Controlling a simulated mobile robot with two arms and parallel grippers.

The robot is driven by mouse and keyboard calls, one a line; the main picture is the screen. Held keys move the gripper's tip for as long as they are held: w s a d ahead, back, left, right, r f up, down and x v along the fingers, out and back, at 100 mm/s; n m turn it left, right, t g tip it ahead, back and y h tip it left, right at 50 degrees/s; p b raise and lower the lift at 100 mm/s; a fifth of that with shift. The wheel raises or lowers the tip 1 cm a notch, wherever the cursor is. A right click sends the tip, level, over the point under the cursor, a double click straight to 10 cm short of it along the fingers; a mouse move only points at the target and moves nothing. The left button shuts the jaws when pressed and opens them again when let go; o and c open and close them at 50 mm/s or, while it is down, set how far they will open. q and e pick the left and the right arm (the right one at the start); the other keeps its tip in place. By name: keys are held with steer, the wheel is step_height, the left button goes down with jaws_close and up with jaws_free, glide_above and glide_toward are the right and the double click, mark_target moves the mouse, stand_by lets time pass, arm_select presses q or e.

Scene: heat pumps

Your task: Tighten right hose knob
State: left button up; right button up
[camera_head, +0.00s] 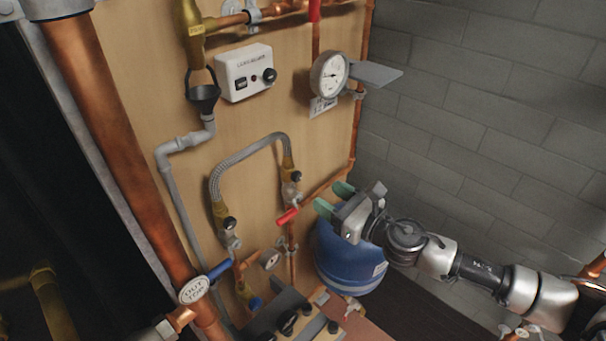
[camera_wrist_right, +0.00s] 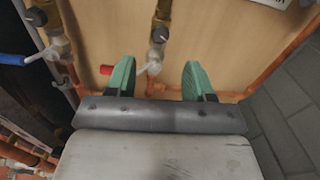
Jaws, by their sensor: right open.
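The braided hose (camera_head: 245,155) arches on the wooden panel between two brass fittings. At its right end is a dark round knob (camera_head: 296,177) on the valve. The knob also shows in the right wrist view (camera_wrist_right: 159,35), straight ahead and beyond the fingertips. My right gripper (camera_head: 333,198) is to the right of the knob, apart from it. In the wrist view its two green fingers (camera_wrist_right: 158,78) are spread wide with nothing held between them. A red handle (camera_head: 287,216) sits below the knob. My left gripper is not in view.
A blue tank (camera_head: 347,260) stands below my right gripper. A pressure gauge (camera_head: 329,75) with a grey plate and a white control box (camera_head: 246,72) are higher on the panel. Copper pipe (camera_head: 325,185) runs behind the fingers. A blue handle (camera_head: 221,269) is lower left.

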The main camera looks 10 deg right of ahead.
mark_target(299, 178)
steer(key=p+x, duration=0.2)
steer(key=x, duration=0.6)
steer(key=shift+w+a, duration=0.1)
steer(key=shift+w, duration=0.05)
steer(key=c, duration=0.9)
